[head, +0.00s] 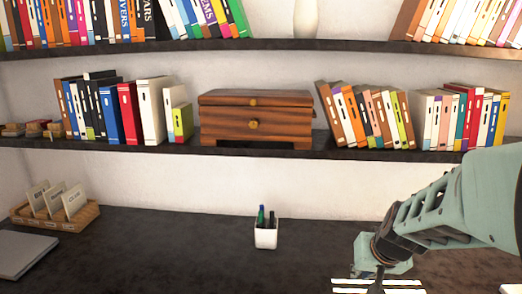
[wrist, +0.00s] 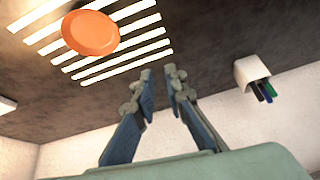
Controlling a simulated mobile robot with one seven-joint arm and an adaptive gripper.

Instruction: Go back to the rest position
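My gripper (wrist: 158,74) shows in the wrist view with its two fingers apart and nothing between the fingertips. In the head view my gripper (head: 378,275) is at the lower right, over the dark desk (head: 170,255), pointing down and partly cut off by the bottom edge. An orange round disc (wrist: 90,33) lies on the desk in the wrist view, among pale stripes and apart from the fingers. The disc does not show in the head view.
A white cup (head: 266,236) with pens stands left of my gripper. A wooden card box (head: 55,217) and a grey flat object (head: 22,254) are at the left. A shelf (head: 240,154) with books and a wooden chest (head: 255,118) runs above.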

